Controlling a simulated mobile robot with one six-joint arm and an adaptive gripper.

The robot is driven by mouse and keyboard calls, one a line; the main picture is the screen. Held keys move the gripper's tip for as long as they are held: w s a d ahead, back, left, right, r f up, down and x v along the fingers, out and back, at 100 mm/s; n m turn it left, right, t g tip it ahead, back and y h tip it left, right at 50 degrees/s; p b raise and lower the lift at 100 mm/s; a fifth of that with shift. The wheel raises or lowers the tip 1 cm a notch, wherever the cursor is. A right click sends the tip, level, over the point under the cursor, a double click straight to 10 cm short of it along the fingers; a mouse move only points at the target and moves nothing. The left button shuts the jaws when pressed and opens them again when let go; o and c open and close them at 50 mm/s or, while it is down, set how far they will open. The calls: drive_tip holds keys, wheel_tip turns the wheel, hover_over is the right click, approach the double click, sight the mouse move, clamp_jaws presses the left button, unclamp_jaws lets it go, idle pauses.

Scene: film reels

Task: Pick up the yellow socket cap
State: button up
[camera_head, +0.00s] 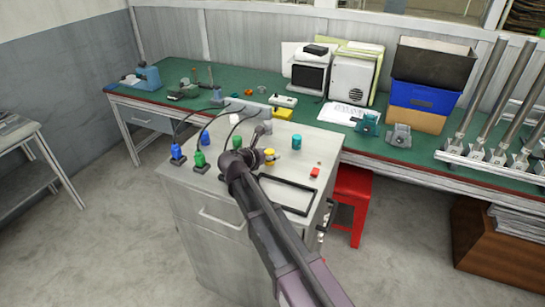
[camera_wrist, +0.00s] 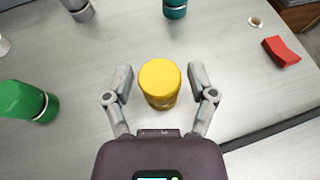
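The yellow socket cap (camera_wrist: 160,80) stands upright on the light grey cabinet top. In the wrist view it sits between the two fingers of my gripper (camera_wrist: 160,88), with a visible gap on each side. My gripper is open and holds nothing. In the head view the yellow cap (camera_head: 269,155) shows just right of my gripper (camera_head: 262,147), partly covered by it. Whether the fingertips are level with the cap or above it is hard to tell.
A green cap (camera_wrist: 28,101) stands to the left, a teal cylinder (camera_wrist: 175,8) beyond, and a grey cap (camera_wrist: 76,8) far left. A red block (camera_wrist: 281,51) lies at right. A black frame (camera_head: 287,193) lies near my arm. Blue plugs (camera_head: 177,152) stand at the cabinet's left.

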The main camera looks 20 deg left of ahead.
sight(269, 151)
drive_tip(key=c, duration=0.5)
drive_tip(key=shift+o, duration=0.2)
drive_tip(key=shift+r, duration=0.15)
wheel_tip(269, 151, up, 3)
drive_tip(key=p, duration=0.3)
drive_tip(key=shift+r+p, duration=0.2)
drive_tip(key=shift+p, duration=0.1)
drive_tip(key=s+a, duration=0.1)
drive_tip(key=s, duration=0.4)
drive_tip(key=s+a+r+p, duration=0.1)
drive_tip(key=s, duration=0.4)
drive_tip(key=s+a, duration=0.1)
drive_tip(key=s, duration=0.4)
drive_tip(key=shift+s+r, duration=0.2)
drive_tip(key=shift+s, duration=0.15)
